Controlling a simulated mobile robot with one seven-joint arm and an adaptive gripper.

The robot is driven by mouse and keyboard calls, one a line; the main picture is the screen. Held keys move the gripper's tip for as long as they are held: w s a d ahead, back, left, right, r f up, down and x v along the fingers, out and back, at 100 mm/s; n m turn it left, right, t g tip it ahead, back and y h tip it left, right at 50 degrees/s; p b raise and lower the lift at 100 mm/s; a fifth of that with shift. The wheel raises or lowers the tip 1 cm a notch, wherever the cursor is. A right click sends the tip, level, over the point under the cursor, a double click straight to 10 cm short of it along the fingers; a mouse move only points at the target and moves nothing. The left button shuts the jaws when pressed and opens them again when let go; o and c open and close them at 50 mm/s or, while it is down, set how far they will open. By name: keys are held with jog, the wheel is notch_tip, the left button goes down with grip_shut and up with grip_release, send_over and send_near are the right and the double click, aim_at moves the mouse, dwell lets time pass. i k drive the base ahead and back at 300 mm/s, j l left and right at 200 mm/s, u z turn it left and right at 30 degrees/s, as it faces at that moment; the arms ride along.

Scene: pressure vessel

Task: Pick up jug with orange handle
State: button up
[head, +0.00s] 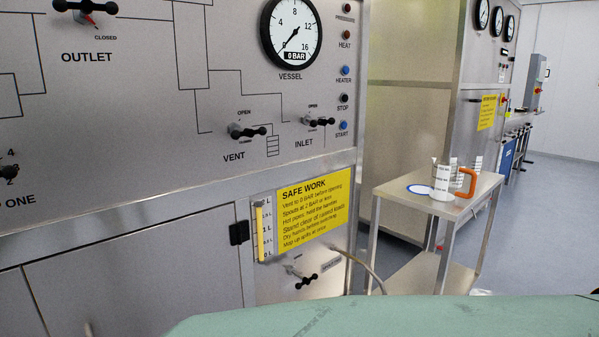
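A jug with an orange handle (443,181) stands upright on the top of a small metal trolley (386,196). Its body is white with dark printed marks, and the orange handle (467,183) points right. A white disc with a blue ring (423,190) lies flat on the trolley top, to the left of the jug. My gripper is not in view.
A steel control panel (130,110) with valves and a gauge (291,33) fills the left. A hose (362,262) runs from it toward the trolley. A green surface (400,316) crosses the bottom. Open floor (545,215) lies right of the trolley.

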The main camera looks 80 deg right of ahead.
aim_at(446, 172)
jog(key=z, duration=3.45)
jog(key=i+l+z, duration=0.1)
jog(key=i+z, duration=0.3)
jog(key=i, duration=0.3)
jog(key=i+j+z, duration=0.15)
jog(key=i+z, duration=0.3)
jog(key=i, duration=0.2)
